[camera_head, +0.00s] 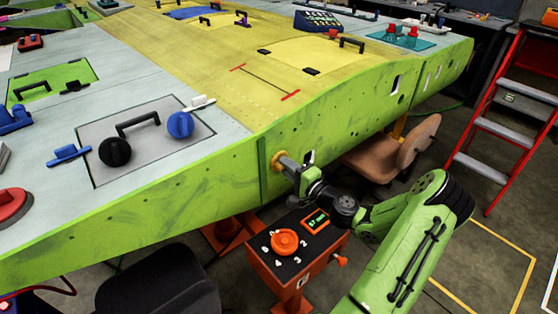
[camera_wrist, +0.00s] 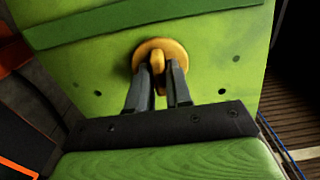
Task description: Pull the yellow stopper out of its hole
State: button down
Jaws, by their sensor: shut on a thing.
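The yellow stopper (camera_head: 279,161) sits at the green side face of the wing jig (camera_head: 330,130), near a vertical green strip. In the wrist view the stopper (camera_wrist: 158,49) shows a round flange against the green panel (camera_wrist: 215,55) and a grip tab standing out from it. My gripper (camera_head: 292,170) reaches it from the front right. In the wrist view the two dark fingers of my gripper (camera_wrist: 158,68) are closed on the tab from both sides. The flange appears to rest against the panel; the hole is hidden behind it.
An orange pedestal (camera_head: 293,262) with a dial stands just below my gripper. A brown chair (camera_head: 400,150) is under the jig to the right, and a red step ladder (camera_head: 505,130) stands farther right. A black seat (camera_head: 160,285) is at the lower left. Open floor shows at the lower right.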

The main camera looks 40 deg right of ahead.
jog(key=shift+a, duration=0.1)
dwell(0.3)
jog(key=s+b, duration=0.1)
jog(key=s, duration=0.6)
jog(key=shift+s+d+b, duration=0.2)
jog(key=shift+s+b, duration=0.1)
jog(key=shift+s, duration=0.05)
dwell(0.5)
jog(key=shift+a, duration=0.1)
